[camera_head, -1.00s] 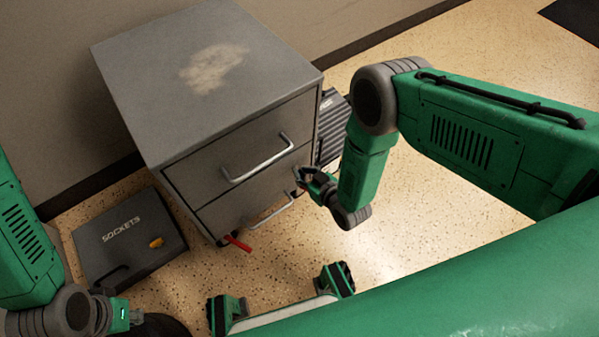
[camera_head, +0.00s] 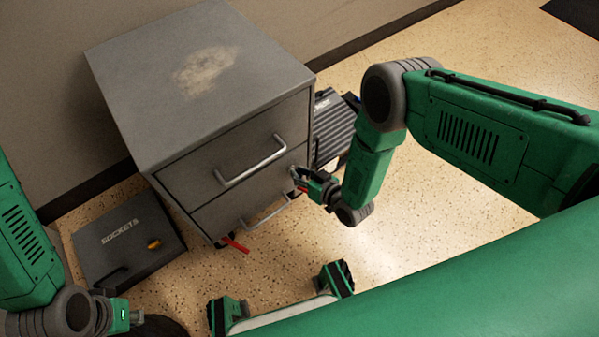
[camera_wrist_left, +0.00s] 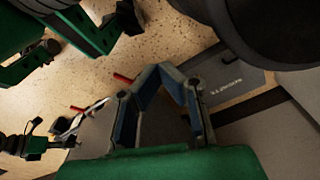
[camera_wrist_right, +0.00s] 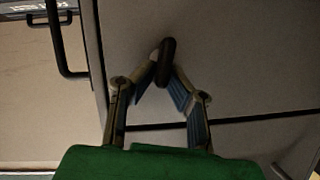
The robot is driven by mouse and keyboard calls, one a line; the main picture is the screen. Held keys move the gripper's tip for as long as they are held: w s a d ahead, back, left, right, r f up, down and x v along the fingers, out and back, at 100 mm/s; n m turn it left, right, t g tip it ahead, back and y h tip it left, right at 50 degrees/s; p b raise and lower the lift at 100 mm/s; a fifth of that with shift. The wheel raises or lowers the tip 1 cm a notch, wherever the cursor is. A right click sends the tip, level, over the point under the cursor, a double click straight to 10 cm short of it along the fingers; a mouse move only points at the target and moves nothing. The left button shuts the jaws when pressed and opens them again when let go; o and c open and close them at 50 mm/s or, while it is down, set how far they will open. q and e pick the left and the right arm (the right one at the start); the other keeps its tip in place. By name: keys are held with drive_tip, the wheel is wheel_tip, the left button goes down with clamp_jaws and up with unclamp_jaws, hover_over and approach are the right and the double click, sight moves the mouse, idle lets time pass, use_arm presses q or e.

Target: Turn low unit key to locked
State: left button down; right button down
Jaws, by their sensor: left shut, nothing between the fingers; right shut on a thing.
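The low unit (camera_head: 190,140) is a grey two-drawer cabinet against the wall. My right gripper (camera_head: 296,176) is at the right edge of its front, beside the upper drawer handle. In the right wrist view the key (camera_wrist_right: 167,58) shows as a dark, rounded head standing against the drawer face. My right gripper's fingertips (camera_wrist_right: 164,80) are closed on it. The lock behind the key is hidden, so its marked position cannot be read. My left gripper (camera_head: 136,317) is low at the left, away from the cabinet; in the left wrist view its fingers (camera_wrist_left: 163,68) meet, empty.
A dark case marked SOCKETS (camera_head: 125,245) lies on the floor left of the cabinet. A dark ribbed case (camera_head: 335,130) stands close on its right. A red piece (camera_head: 235,244) sticks out near the cabinet's bottom. Speckled floor at the right is clear.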

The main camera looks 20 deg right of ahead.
drive_tip(key=shift+d+f+m+y, duration=0.1)
drive_tip(key=shift+m+y, duration=0.3)
drive_tip(key=shift+m, duration=0.2)
drive_tip(key=shift+d+f+m+y, duration=0.1)
drive_tip(key=shift+m+y, duration=0.3)
drive_tip(key=shift+m, duration=0.2)
use_arm(q)
drive_tip(key=shift+a+f, duration=0.1)
drive_tip(key=shift+a, duration=0.1)
use_arm(e)
drive_tip(key=shift+w+d+f+m+t+y, duration=0.25)
drive_tip(key=shift+m+y, duration=0.5)
drive_tip(key=shift+m, duration=0.8)
drive_tip(key=shift+s+d+f+m+t+y, duration=0.25)
drive_tip(key=shift+m+y, duration=0.45)
drive_tip(key=shift+m, duration=0.8)
drive_tip(key=shift+w+f+m+y, duration=0.15)
drive_tip(key=shift+f+m+y, duration=0.2)
drive_tip(key=shift+m+y, duration=0.8)
drive_tip(key=shift+m+h, duration=0.4)
drive_tip(key=shift+m, duration=0.2)
drive_tip(key=c, duration=1.6)
unclamp_jaws()
drive_tip(key=v, duration=1.2)
drive_tip(key=shift+f, duration=0.2)
